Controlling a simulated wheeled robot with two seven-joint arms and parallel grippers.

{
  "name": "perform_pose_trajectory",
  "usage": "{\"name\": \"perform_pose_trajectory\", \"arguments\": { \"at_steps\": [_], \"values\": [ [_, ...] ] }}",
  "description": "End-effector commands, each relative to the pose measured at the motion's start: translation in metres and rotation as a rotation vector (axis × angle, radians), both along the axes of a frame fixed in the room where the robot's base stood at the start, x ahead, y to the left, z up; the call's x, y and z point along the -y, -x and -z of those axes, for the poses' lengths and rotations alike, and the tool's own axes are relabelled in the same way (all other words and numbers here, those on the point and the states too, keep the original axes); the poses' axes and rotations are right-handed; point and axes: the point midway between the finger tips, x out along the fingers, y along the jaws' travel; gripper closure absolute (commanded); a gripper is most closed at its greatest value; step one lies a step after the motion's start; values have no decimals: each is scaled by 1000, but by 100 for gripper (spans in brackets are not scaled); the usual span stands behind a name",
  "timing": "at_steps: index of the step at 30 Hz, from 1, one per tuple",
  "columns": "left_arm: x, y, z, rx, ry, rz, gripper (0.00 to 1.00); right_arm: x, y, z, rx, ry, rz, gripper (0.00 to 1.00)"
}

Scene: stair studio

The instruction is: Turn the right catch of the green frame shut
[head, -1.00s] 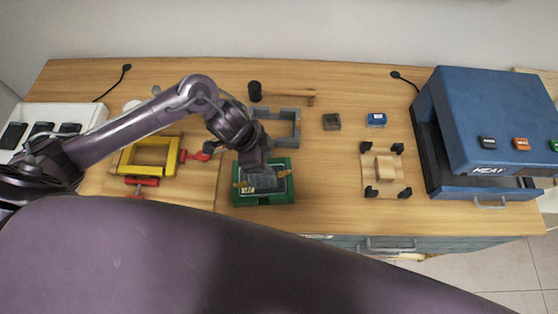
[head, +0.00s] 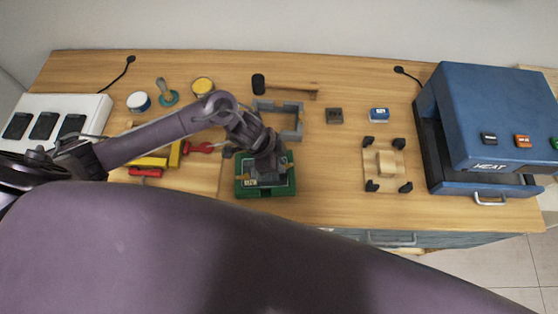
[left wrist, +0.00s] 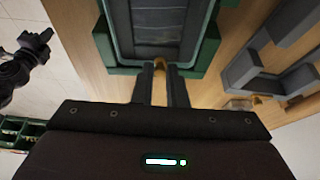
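The green frame (head: 265,193) lies on the table, with a grey panel and pale markings inside it. It also shows at the top of the left wrist view (left wrist: 101,50). My left gripper (left wrist: 160,68) is down at the frame's right side. Its two dark fingers are close together, one on each side of the brass-coloured right catch (left wrist: 158,66); I cannot tell whether they press on it. The orange-brown left catch (head: 242,179) shows at the frame's left side. A dark gripper-like shape, probably my right gripper (left wrist: 28,55), is over the floor, its fingers unclear.
A grey frame (head: 297,119) stands just behind the green one. A yellow frame with red handles (head: 200,148) is to the left. A wooden fixture with black corners (head: 371,161) and a blue heater (head: 490,110) are to the right. The table between is clear.

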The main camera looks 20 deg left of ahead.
Motion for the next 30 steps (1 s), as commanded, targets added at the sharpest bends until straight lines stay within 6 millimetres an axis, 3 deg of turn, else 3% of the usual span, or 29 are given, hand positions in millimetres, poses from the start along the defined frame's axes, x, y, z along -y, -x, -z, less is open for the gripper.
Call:
{"name": "perform_pose_trajectory", "arguments": {
  "at_steps": [7,18,27,28,30],
  "values": [
    [-1,-3,0,3,0,38,100,1,3,2,-5,1,0,100],
    [-6,-15,1,2,1,405,100,1,3,18,-5,1,0,100],
    [-7,-14,-1,0,2,421,100,1,2,17,-4,2,0,100],
    [-7,-14,-1,0,2,421,87,1,2,17,-4,2,0,100],
    [-7,-14,-1,0,2,421,78,1,2,17,-4,2,0,100]
  ]
}}
